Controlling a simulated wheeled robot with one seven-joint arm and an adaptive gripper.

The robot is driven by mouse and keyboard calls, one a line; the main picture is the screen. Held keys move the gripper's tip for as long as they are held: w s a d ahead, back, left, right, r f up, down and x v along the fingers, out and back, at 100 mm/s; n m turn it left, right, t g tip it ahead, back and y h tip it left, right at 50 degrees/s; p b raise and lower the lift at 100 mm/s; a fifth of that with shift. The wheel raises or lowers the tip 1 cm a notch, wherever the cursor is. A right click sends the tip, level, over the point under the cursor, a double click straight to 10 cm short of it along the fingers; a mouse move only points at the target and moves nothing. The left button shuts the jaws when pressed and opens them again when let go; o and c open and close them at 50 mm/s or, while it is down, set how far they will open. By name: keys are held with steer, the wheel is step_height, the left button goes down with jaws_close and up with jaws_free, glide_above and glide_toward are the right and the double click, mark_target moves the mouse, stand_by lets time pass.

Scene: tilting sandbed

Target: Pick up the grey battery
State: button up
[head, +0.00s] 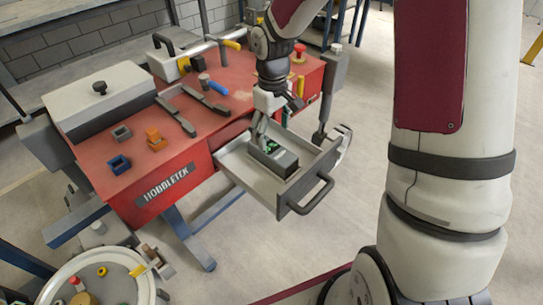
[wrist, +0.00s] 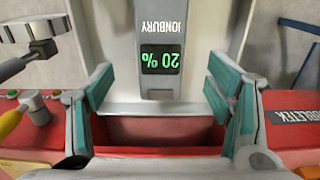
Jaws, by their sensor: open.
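The grey battery (head: 273,158) lies in the open drawer (head: 240,172) of the red workbench. In the wrist view the battery (wrist: 160,88) shows a dark display with green "20 %" and the name JONBURY, both upside down. My gripper (head: 262,135) is at the drawer, above the battery's back end. In the wrist view my gripper (wrist: 165,98) is open, with its teal-padded fingers apart on either side of the battery's near end. No contact with the battery shows. The battery's far end is cut off by the wrist picture's top edge.
The red workbench (head: 150,180) carries blue, orange and grey blocks, dark bars and a grey box (head: 100,100). The drawer's dark handle (head: 311,195) sticks out at the front. A round tray (head: 100,285) with small parts stands at lower left.

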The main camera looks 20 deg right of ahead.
mark_target(272, 149)
steer(key=shift+f+b, duration=0.65)
steer(key=shift+f, duration=3.2)
jaws_close()
